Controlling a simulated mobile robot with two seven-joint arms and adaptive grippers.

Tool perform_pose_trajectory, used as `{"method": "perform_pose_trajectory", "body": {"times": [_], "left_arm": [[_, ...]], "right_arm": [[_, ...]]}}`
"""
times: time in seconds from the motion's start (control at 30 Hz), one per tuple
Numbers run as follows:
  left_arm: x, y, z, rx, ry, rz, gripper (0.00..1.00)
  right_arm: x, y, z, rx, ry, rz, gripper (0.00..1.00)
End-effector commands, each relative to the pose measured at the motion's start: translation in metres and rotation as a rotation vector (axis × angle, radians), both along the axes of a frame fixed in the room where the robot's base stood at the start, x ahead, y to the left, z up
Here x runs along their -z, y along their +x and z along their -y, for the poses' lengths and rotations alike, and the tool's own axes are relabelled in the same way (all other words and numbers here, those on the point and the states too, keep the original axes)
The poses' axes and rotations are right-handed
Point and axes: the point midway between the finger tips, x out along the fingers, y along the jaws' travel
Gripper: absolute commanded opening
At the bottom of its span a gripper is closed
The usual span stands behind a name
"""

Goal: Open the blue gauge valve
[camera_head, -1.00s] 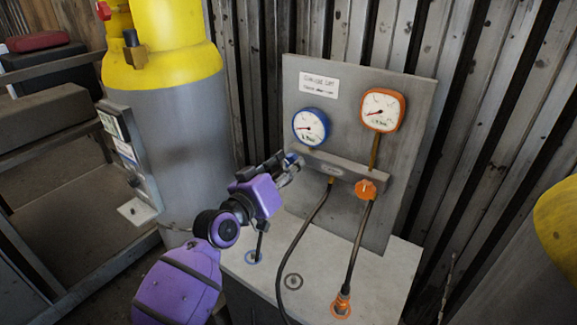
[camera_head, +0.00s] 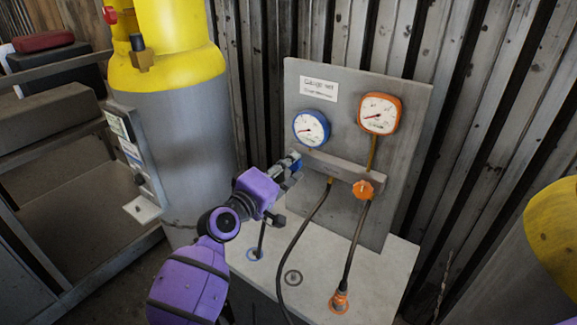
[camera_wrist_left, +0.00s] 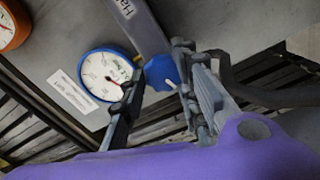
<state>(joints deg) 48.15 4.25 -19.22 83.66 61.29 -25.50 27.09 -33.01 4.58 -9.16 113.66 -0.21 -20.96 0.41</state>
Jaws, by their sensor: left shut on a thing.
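The blue gauge valve (camera_wrist_left: 161,72) is a blue knob at the left end of the grey bar on the gauge panel. In the head view it is mostly hidden by my left gripper (camera_head: 293,165). In the left wrist view, the fingers of my left gripper (camera_wrist_left: 158,82) stand on either side of the knob, shut on it. A white mark shows on the knob near one finger. The blue-rimmed gauge (camera_head: 311,129) is just above the valve; it also shows in the left wrist view (camera_wrist_left: 103,77). My right gripper is not in view.
An orange gauge (camera_head: 380,113) and orange valve knob (camera_head: 363,190) are to the right on the panel (camera_head: 400,150). A black hose (camera_head: 306,235) hangs from the bar. A yellow-topped grey tank (camera_head: 185,130) stands left; another yellow shape (camera_head: 555,235) is at right.

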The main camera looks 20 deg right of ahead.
Motion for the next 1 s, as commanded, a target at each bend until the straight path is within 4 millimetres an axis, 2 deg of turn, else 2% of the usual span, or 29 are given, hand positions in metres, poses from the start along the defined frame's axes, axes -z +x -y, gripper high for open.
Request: {"method": "perform_pose_trajectory", "body": {"times": [0.03,0.63,0.67,0.73,1.0], "left_arm": [[-0.0068,-0.0006,0.0022,0.003,-0.015,-0.004,0.03],[-0.009,0.0008,0.0012,-0.001,-0.038,-0.026,0.03],[-0.009,0.0008,0.0012,0.0,-0.039,-0.026,0.33],[-0.009,0.001,0.0009,-0.001,-0.038,-0.026,0.42],[-0.0048,0.001,-0.0004,-0.002,-0.034,-0.031,0.45]], "right_arm": [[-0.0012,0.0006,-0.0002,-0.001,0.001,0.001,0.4],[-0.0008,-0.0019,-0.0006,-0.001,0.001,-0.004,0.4],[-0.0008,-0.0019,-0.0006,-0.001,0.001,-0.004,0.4],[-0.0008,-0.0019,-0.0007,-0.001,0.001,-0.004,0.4],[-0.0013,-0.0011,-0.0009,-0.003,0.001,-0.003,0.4]]}}
